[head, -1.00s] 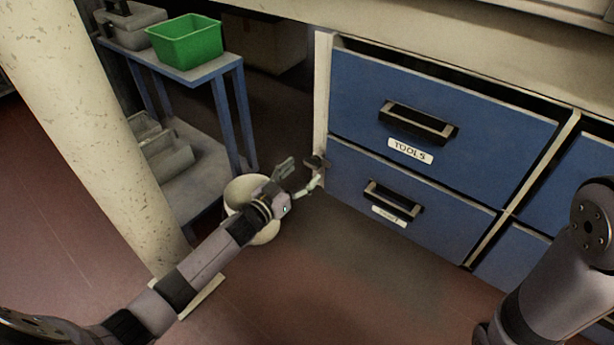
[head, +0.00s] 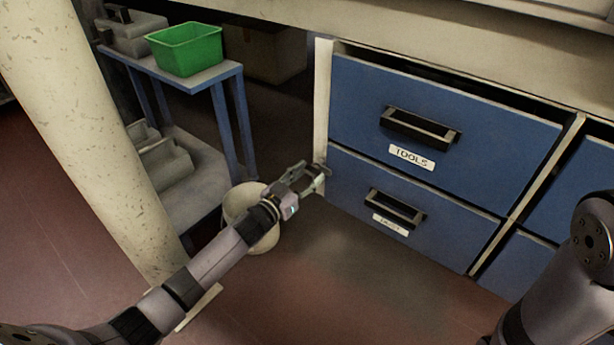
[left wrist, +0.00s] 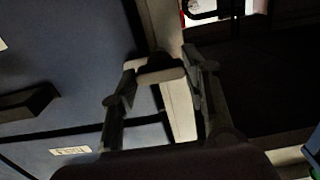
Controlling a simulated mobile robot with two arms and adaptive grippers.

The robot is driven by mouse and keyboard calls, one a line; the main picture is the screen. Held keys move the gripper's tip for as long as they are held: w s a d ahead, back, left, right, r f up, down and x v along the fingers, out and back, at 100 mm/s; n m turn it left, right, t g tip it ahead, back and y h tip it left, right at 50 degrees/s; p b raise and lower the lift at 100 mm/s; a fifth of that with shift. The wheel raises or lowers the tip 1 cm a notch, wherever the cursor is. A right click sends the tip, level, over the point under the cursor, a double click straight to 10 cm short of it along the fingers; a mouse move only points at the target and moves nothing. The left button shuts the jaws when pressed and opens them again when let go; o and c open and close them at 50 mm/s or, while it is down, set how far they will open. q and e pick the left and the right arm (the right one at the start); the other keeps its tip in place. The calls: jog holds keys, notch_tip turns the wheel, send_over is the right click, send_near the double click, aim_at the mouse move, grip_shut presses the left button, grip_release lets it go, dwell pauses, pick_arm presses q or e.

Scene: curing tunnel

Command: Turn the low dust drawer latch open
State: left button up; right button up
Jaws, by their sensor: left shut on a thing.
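The low dust drawer (head: 440,228) is the lower blue drawer in the head view, with a dark handle and a small white label; it looks closed. Its latch (left wrist: 155,62) is a small dark piece by the pale cabinet edge, mostly covered by my fingers. My left gripper (head: 316,176) is at the drawer's upper left corner, shut on the latch. In the left wrist view, the left gripper's fingers (left wrist: 158,82) stand on either side of it. The latch's exact angle is hard to tell. My right arm shows at the right, but its gripper is out of view.
The tools drawer (head: 470,115) is above. A pale bucket (head: 236,207) stands on the floor beneath my left forearm. A blue shelf cart (head: 216,76) with a green bin (head: 186,50) and a thick pale column (head: 95,130) are at the left. The floor before the drawers is clear.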

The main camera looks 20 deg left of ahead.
pick_arm(q)
jog(key=c, duration=0.5)
